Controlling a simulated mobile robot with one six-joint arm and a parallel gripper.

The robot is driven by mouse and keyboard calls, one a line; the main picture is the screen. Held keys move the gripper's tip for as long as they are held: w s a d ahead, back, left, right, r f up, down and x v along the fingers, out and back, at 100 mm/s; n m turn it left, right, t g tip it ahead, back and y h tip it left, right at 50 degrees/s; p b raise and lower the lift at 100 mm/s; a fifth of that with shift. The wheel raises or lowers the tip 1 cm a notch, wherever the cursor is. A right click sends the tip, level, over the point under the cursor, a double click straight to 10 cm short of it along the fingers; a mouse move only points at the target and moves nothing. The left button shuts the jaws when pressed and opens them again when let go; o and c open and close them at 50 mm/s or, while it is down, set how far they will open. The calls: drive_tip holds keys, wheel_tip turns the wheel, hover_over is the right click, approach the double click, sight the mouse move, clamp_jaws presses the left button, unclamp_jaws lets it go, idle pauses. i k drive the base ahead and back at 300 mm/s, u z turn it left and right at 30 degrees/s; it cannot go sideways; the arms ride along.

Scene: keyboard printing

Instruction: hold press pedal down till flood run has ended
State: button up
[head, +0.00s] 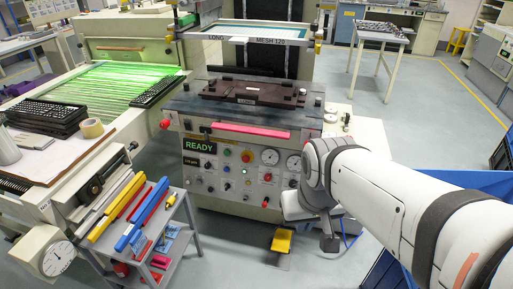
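The yellow pedal (282,241) is low in front of the printing press (235,160), near the floor. The press carries a dark fixture plate (254,93) on its top, under a raised screen frame (250,39) marked "LONG MESH 120". Its green display (199,147) reads "READY". My white arm reaches in from the right. My gripper (330,243) shows as a small dark end pointing down, to the right of the pedal and apart from it in the picture. Its fingers are too small and unclear to tell open from shut. Nothing visible presses the pedal.
A grey cart (165,235) with blue, yellow and red squeegees stands left of the press. Behind it is a bench (75,165) with stacked black keyboards (47,115). A green-lit conveyor (110,85) lies at the back left. Blue bins (470,185) stand at the right.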

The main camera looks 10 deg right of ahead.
sight(281, 242)
drive_tip(key=k, duration=0.65)
drive_tip(key=z, duration=0.2)
drive_tip(key=i, duration=1.5)
drive_tip(key=z, duration=0.5)
